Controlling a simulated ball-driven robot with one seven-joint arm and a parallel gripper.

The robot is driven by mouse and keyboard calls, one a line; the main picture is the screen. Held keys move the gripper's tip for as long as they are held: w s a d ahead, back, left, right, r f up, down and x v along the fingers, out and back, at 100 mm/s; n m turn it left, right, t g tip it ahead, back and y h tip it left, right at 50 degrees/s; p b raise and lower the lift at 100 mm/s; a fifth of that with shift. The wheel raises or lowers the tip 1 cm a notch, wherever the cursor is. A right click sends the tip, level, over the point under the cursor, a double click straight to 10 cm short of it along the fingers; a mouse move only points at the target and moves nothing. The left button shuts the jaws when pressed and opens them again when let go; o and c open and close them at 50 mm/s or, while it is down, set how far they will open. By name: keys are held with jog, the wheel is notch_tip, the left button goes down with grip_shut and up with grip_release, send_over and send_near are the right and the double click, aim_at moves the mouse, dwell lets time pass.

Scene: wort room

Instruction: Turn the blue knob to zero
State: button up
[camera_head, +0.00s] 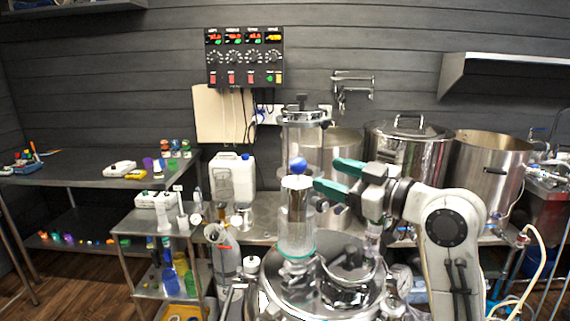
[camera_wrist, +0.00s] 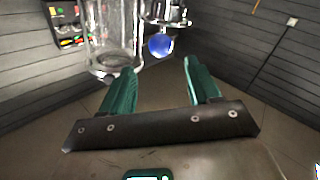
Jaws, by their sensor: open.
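My gripper (camera_head: 326,173) has two green fingers, spread open and empty, pointing left towards the knob. A gap shows between the fingers and the knob. In the wrist view my gripper (camera_wrist: 159,66) also holds nothing. No zero mark or pointer can be made out on the knob.
A glass column (camera_head: 301,140) stands behind the knob. Large steel pots (camera_head: 407,155) stand to the right behind my arm. A white jerrycan (camera_head: 233,178) is on the left. A control panel (camera_head: 244,57) with dials hangs on the wall. A steel vessel (camera_head: 278,270) is below.

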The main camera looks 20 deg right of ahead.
aim_at(305, 168)
jog(key=p+x, duration=0.2)
jog(key=x, duration=0.7)
jog(key=shift+w+a, duration=0.15)
jog(key=shift+a, duration=0.05)
jog(key=shift+c, duration=0.3)
jog(key=c, duration=0.9)
jog(key=shift+f, duration=0.1)
jog(key=shift+y+b, duration=0.3)
jog(key=shift+b, duration=0.1)
